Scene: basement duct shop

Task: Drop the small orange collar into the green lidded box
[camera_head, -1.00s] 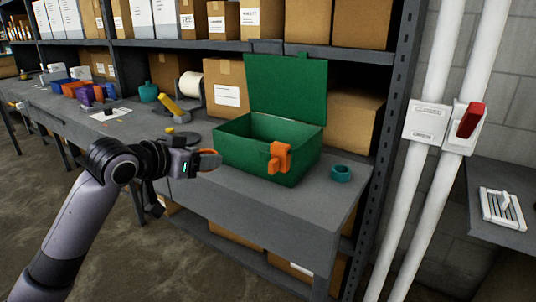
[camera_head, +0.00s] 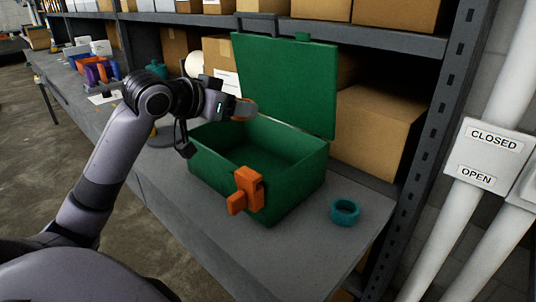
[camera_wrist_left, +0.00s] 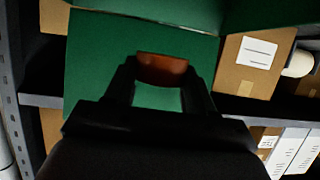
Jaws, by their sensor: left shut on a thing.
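The green lidded box (camera_head: 205,170) stands on the grey bench with its lid (camera_head: 285,85) raised and an orange latch (camera_head: 247,190) on its front. Its visible inside is empty. My left gripper (camera_head: 240,108) is at the box's back left, above the rim. It is shut on the small orange collar (camera_head: 246,105), which sticks out at the fingertips. In the left wrist view the collar (camera_wrist_left: 162,69) sits between the two dark fingers, with green behind it. My right gripper is not in view.
A teal ring (camera_head: 344,211) lies on the bench right of the box. Cardboard boxes (camera_head: 375,133) stand behind under a shelf. A dark shelf upright (camera_head: 432,130) rises at the right. Coloured bins (camera_head: 97,72) are far left.

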